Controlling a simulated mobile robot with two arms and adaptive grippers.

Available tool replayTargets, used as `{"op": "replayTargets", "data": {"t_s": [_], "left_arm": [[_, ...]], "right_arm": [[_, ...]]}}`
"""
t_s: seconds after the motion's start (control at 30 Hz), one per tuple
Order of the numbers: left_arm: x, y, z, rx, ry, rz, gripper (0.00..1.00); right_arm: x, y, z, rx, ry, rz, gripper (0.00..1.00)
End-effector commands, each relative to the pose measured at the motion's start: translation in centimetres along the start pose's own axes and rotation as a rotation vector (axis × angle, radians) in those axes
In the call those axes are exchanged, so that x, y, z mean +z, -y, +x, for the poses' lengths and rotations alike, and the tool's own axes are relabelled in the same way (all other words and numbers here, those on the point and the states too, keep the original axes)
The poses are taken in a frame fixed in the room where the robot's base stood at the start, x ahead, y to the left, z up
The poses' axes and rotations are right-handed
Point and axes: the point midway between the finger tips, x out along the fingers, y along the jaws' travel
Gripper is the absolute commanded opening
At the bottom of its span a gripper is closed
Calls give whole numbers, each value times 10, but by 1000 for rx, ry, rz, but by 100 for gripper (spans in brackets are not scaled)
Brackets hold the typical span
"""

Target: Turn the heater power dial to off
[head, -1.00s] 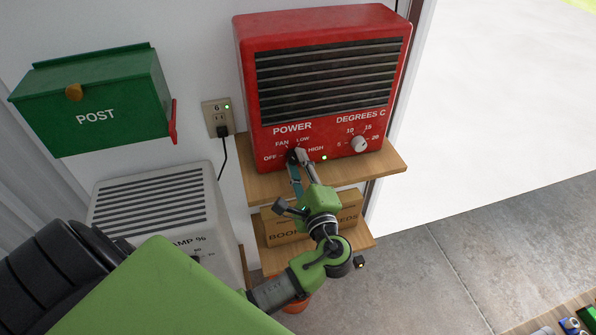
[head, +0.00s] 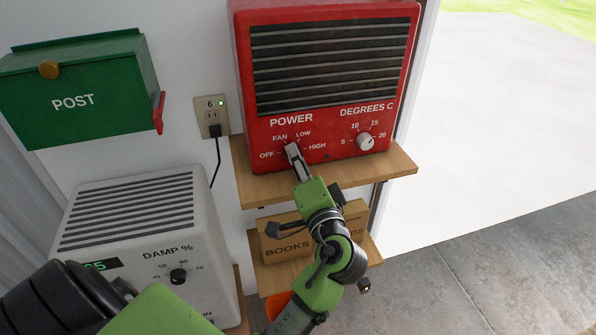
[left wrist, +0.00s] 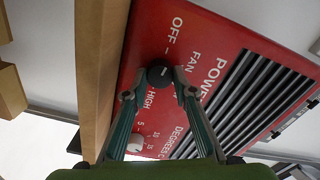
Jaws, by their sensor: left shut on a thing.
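The red heater (head: 325,65) stands on a wooden shelf, with its POWER dial at the lower left of its front. In the left wrist view the black power dial (left wrist: 159,74) sits between the fingertips of my left gripper (left wrist: 159,82), which is shut on it. In the head view the left gripper (head: 294,150) covers most of the dial, near the OFF and FAN marks. Which mark the dial points at is hard to tell. The small indicator lamp (head: 327,157) right of the dial looks dark. My right gripper is not in view.
The white DEGREES C knob (head: 365,142) is right of the power dial. A wooden shelf (head: 395,168) runs under the heater, with a cardboard box (head: 285,246) below. A grey dehumidifier (head: 140,215) and green post box (head: 75,90) are at left. A cord hangs from the outlet (head: 212,118).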

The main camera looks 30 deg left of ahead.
Motion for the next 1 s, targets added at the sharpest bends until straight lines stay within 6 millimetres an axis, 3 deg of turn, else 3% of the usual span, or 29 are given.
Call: {"op": "replayTargets", "data": {"t_s": [0.03,0.3,0.87,0.9,0.93,1.0], "left_arm": [[2,-4,0,2,2,-28,4],[1,-2,0,2,2,-124,4],[0,-1,0,3,2,-147,4],[0,-1,0,3,2,-147,35],[0,-1,0,3,2,-147,42],[0,0,0,2,1,-147,42]], "right_arm": [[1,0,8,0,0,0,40],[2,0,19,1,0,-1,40],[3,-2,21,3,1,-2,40],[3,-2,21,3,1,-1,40],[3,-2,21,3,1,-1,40],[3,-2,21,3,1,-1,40]]}}
